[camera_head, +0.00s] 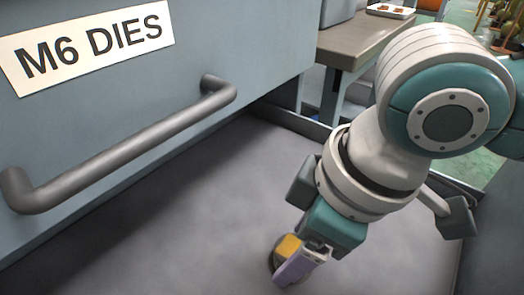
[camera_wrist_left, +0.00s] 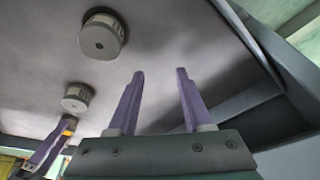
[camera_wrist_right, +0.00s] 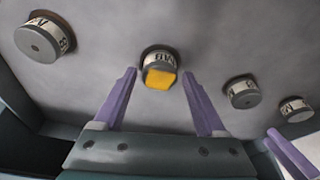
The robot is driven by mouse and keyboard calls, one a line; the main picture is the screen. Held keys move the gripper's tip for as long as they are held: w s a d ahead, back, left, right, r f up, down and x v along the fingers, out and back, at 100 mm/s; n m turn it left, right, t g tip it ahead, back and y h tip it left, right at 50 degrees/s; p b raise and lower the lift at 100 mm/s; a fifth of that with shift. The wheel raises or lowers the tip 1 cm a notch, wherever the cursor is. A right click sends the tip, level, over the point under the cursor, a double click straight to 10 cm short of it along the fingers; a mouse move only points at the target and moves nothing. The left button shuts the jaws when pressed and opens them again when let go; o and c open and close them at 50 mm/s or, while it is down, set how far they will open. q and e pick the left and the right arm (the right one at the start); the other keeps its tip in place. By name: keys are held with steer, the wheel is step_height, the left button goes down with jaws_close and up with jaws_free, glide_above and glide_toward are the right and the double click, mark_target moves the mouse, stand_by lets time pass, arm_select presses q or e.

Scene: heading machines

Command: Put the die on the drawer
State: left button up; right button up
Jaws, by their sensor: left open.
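The blue-grey drawer front (camera_head: 150,85) carries an "M6 DIES" label and a grey bar handle. Below it lies a grey surface with raised edges. A round die with a yellow patch (camera_wrist_right: 160,62) stands on this surface, partly hidden in the head view behind my right gripper (camera_head: 300,262). In the right wrist view my right gripper (camera_wrist_right: 159,73) is open, with the die showing between its purple fingertips; I cannot tell how deep it sits. My left gripper (camera_wrist_left: 160,72) is open and empty over the surface; it is not clearly seen in the head view.
Other grey round dies stand in a row beside the yellow-patched one, including one at left (camera_wrist_right: 45,38) and one at right (camera_wrist_right: 241,93). A brown table (camera_head: 360,38) with a small tray (camera_head: 391,11) stands behind. The surface under the handle looks clear.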

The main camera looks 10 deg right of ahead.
steer(key=shift+o, duration=0.4)
steer(key=shift+r, duration=0.1)
arm_select(q)
step_height(320, 180, up, 6)
steer(key=p, duration=0.6)
steer(key=shift+r, duration=0.15)
arm_select(e)
steer(key=v, duration=1.2)
arm_select(q)
steer(key=shift+d, duration=0.1)
arm_select(e)
steer(key=shift+r, duration=0.1)
